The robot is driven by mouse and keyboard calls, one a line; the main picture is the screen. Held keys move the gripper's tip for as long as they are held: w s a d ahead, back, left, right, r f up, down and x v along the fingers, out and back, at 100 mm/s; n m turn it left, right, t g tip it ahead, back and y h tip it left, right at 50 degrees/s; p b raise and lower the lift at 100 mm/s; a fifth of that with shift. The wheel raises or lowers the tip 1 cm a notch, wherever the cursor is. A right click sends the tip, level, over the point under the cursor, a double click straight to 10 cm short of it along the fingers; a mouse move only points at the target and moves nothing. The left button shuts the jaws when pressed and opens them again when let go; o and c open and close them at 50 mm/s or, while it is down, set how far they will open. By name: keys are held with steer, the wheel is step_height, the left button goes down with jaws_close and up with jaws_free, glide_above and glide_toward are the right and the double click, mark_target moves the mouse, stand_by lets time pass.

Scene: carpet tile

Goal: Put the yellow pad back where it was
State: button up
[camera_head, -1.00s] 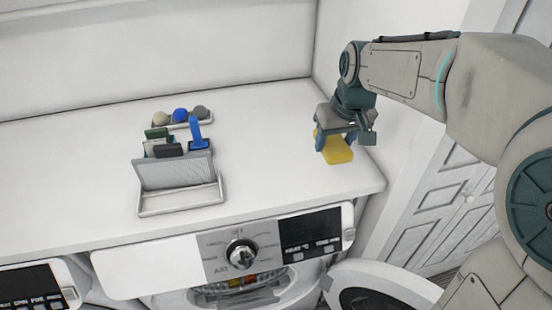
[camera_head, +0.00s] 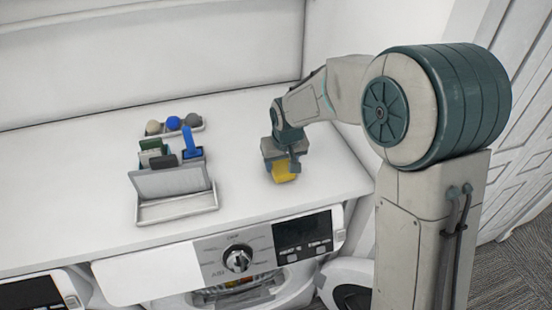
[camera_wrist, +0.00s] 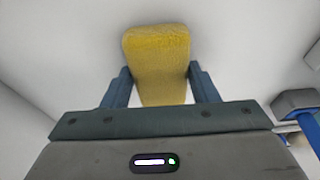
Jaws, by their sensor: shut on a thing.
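The yellow pad (camera_head: 284,173) is at my gripper (camera_head: 283,163) on the right part of the white counter in the head view. In the wrist view the pad (camera_wrist: 158,55) is a fuzzy yellow block, with the gripper's fingers (camera_wrist: 160,88) closed on its two sides. The gripper hides part of the pad in the head view. I cannot tell whether the pad touches the counter.
A grey-white rack (camera_head: 172,183) with several upright items, including a blue-handled brush (camera_head: 191,146), stands left of my gripper. Behind it a small tray holds three balls (camera_head: 173,123). The counter (camera_head: 325,180) is clear around my gripper.

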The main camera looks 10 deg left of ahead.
steer(key=shift+f, duration=0.2)
steer(key=o, duration=0.9)
steer(key=shift+r, duration=0.15)
steer(key=b+v, duration=0.2)
steer(key=v, duration=1)
steer(key=shift+d, duration=0.1)
